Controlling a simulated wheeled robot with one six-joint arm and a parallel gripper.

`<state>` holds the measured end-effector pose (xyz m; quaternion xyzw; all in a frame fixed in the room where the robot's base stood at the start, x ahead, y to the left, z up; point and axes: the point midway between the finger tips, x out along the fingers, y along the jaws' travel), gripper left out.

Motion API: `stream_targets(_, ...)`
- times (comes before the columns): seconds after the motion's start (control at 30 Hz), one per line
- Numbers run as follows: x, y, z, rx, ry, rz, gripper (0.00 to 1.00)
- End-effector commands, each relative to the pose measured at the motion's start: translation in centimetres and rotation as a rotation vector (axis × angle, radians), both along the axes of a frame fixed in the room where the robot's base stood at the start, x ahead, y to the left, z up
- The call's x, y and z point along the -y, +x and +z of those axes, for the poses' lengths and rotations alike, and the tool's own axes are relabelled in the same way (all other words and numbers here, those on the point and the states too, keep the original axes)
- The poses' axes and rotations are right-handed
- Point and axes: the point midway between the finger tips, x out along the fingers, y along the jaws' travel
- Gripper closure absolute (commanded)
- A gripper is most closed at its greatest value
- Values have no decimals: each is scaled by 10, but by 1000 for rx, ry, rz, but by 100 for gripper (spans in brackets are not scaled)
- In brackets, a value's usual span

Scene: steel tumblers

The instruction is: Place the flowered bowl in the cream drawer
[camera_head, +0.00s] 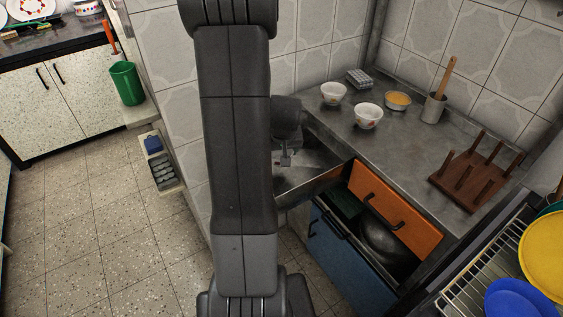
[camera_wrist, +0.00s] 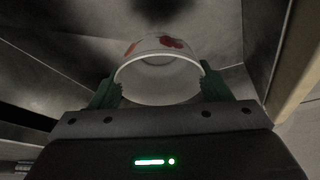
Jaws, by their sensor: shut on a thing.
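The flowered bowl (camera_wrist: 162,82), white with red flowers, is between the green fingers of my gripper (camera_wrist: 160,90) in the wrist view. The fingers are shut on it at its left and right sides. In the head view my arm hides most of the gripper and the bowl; only part of the wrist shows, by the sink at the counter's left end. A pulled-out cream drawer (camera_head: 181,185) is on the left, beyond my arm. It holds a blue item and a grey slotted tray.
Two white bowls with red marks (camera_head: 333,93) (camera_head: 368,116), a yellow-filled dish (camera_head: 397,101), a utensil pot (camera_head: 434,108) and a wooden peg rack (camera_head: 477,171) stand on the steel counter (camera_head: 405,155). The left floor is clear.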

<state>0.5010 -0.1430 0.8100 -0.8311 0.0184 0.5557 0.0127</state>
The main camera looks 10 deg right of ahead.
Motion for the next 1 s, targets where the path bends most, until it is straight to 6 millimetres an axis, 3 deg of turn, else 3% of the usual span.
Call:
stream_targets(0.37, 0, 0, -40, -2, 0, 0, 52)
stream_targets(0.73, 0, 0, -44, 1, -1, 0, 52)
stream_targets(0.77, 0, 0, -44, 1, -1, 0, 27)
stream_targets(0.87, 0, 0, -42, 1, -1, 0, 8)
stream_targets(1.0, 0, 0, -42, 0, -1, 0, 7)
